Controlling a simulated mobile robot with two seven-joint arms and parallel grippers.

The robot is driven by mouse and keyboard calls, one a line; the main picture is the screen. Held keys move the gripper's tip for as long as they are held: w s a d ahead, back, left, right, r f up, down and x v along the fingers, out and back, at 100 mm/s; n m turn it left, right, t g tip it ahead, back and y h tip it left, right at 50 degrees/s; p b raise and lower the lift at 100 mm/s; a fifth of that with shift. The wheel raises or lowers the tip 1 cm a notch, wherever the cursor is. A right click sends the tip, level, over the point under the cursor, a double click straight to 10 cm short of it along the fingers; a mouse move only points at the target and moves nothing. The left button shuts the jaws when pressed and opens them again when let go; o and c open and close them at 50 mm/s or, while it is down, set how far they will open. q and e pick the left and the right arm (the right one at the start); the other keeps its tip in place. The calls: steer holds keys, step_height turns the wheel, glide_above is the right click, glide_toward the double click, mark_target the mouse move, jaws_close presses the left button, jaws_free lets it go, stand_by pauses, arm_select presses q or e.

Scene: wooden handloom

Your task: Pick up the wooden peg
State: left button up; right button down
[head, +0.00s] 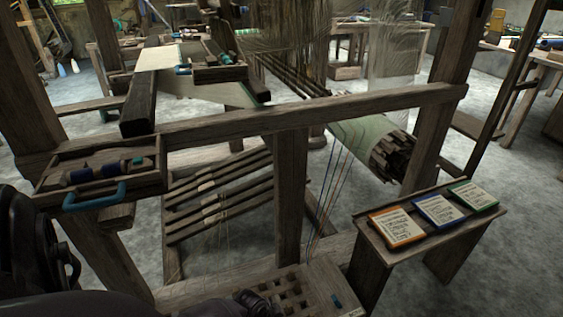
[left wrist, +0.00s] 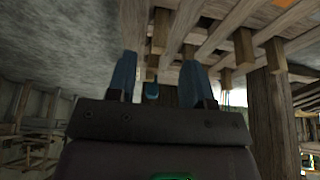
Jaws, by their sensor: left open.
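A slatted wooden lattice (head: 318,282) with square gaps lies at the bottom of the head view. It also fills the top right of the left wrist view (left wrist: 225,14), with several short wooden blocks (left wrist: 245,46) among its slats. I cannot tell which piece is the wooden peg. A small blue piece (head: 337,300) shows on the board beside the lattice in the head view. My left gripper (left wrist: 158,70) is open, with its two blue fingers apart. My right gripper is not in view.
The loom's long cross beam (head: 300,118) and upright post (head: 291,195) stand just beyond the lattice. A tray with a blue handle (head: 95,197) sits at left. A small bench (head: 375,255) with several cards stands at right. Thin threads hang near the post.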

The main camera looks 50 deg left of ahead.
arm_select(q)
steer(key=b+x, duration=0.1)
steer(key=x, duration=0.1)
steer(key=s+b+x, duration=0.1)
steer(key=x, duration=0.1)
steer(key=shift+w+f, duration=0.1)
steer(key=shift+f, duration=0.35)
steer(key=shift+w+f, duration=0.15)
steer(key=shift+w, duration=0.25)
steer(key=c, duration=0.6)
jaws_close()
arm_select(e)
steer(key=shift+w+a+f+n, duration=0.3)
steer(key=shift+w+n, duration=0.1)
